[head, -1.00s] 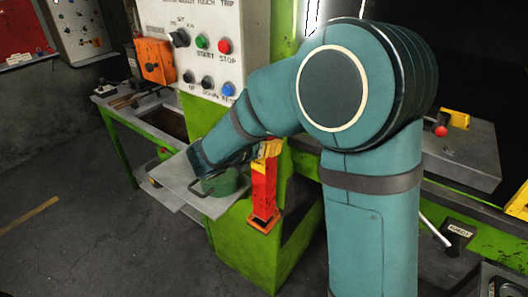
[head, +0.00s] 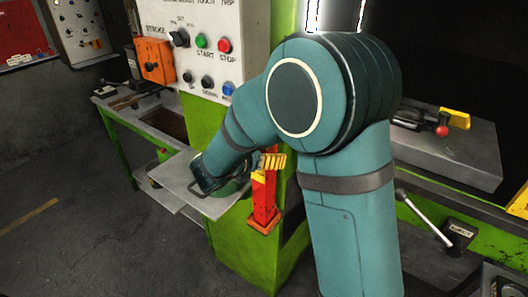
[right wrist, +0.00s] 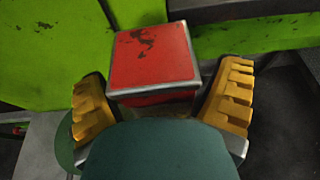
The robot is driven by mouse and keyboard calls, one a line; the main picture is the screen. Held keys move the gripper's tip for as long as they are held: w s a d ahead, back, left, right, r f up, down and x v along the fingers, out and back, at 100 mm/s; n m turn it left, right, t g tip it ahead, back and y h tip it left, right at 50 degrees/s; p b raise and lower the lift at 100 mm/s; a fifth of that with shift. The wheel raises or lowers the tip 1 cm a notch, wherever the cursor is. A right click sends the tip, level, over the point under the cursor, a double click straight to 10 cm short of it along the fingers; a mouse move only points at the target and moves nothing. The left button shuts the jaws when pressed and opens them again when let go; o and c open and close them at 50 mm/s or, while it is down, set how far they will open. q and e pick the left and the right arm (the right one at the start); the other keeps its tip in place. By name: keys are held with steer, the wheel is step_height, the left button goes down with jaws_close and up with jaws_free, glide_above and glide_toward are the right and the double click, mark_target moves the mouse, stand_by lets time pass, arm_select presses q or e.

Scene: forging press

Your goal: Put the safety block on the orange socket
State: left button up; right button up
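In the right wrist view the block's scuffed red top (right wrist: 150,57) lies between the yellow finger pads. My right gripper (head: 272,161) is open at the block's upper end, with a visible gap on each side in the wrist view (right wrist: 163,98). My left gripper is not in view.
A grey shelf (head: 172,176) sticks out left of the block, with a green round object (head: 232,187) on it, partly hidden by my arm. The control panel (head: 190,40) with buttons and an orange box (head: 153,61) stand behind. Open floor lies at the left.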

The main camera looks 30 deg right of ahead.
steer(key=v, duration=1.2)
steer(key=w+a+f+n+t+y, duration=0.1)
steer(key=f+n+y, duration=0.2)
steer(key=f+n, duration=0.4)
steer(key=w+a+f+n+t+y, duration=0.1)
steer(key=w+f+n+y, duration=0.1)
steer(key=f+n, duration=0.5)
steer(key=w+a+f+n+t+y, duration=0.1)
steer(key=f+n+y, duration=0.3)
steer(key=n, duration=0.9)
steer(key=shift+w+a+f+n+t+p, duration=0.15)
steer(key=shift+a+f+t, duration=0.05)
steer(key=shift+f, duration=0.75)
steer(key=shift+w+a+f+n+t+p, duration=0.15)
steer(key=shift+a+f+t, duration=0.05)
steer(key=shift+f, duration=0.7)
steer(key=s+a+f+n+g+y, duration=0.3)
steer(key=s+f+n, duration=0.4)
steer(key=n, duration=0.3)
steer(key=s+a+f+n+g+y, duration=0.4)
steer(key=s+f+n, duration=0.3)
steer(key=s+n, duration=0.3)
steer(key=shift+a+y, duration=0.35)
steer(key=shift+y, duration=0.05)
